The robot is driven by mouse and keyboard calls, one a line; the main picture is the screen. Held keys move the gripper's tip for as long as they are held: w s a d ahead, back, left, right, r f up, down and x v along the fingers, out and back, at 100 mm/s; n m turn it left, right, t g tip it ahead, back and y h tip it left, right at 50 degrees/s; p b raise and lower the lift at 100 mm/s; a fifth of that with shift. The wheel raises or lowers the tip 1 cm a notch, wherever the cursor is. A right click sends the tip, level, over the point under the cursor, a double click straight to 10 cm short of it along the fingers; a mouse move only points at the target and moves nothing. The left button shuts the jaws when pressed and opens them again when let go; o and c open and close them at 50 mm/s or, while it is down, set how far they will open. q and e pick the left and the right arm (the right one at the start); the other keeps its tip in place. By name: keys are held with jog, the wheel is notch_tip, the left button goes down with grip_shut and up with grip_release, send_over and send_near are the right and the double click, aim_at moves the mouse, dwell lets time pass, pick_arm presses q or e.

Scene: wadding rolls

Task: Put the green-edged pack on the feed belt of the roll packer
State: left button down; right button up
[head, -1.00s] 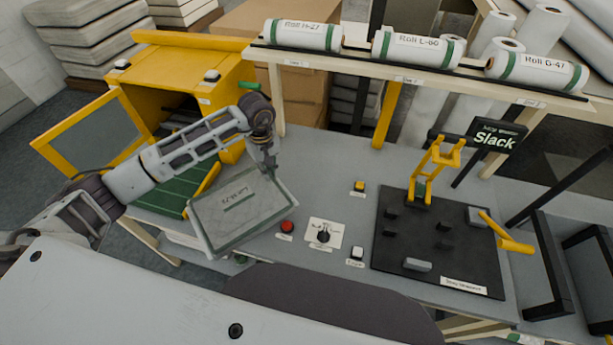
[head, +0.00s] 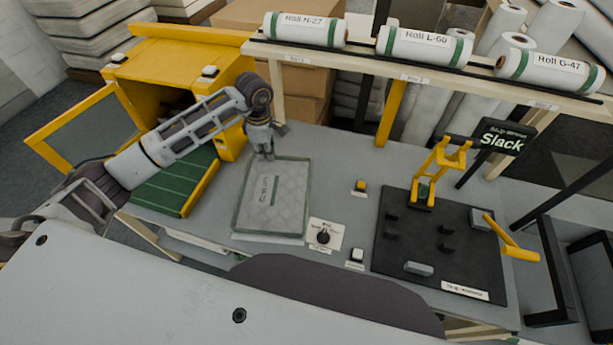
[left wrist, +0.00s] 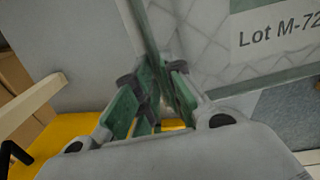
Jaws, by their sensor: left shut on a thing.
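The green-edged pack (head: 272,197) is a flat grey quilted slab in front of my left gripper in the head view. My left gripper (head: 264,157) is shut on its far edge. In the left wrist view the fingers (left wrist: 150,95) pinch the edge of the pack (left wrist: 205,45), whose label reads "Lot M-72". I cannot tell whether its underside touches the table. The green feed belt (head: 172,187) of the yellow roll packer (head: 165,62) lies to the left of the pack, clear of it and partly hidden by my left arm. My right gripper is out of view.
A knob plate (head: 323,237) and small buttons (head: 357,256) are right of the pack. Labelled rolls (head: 425,46) lie on a rack behind.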

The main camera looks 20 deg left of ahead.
aim_at(266, 161)
pick_arm(q)
jog(key=n, duration=0.3)
jog(key=shift+w+a, duration=0.15)
jog(key=shift+w, duration=0.1)
jog(key=shift+a+n, duration=0.15)
jog(key=shift+n, duration=3)
jog(key=shift+a+n, duration=0.15)
jog(key=shift+n, duration=3)
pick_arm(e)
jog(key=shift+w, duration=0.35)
pick_arm(q)
jog(key=shift+f, duration=0.1)
jog(key=shift+f+p, duration=0.45)
jog(key=shift+f, duration=1.95)
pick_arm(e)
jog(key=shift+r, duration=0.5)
pick_arm(q)
jog(key=shift+f, duration=0.1)
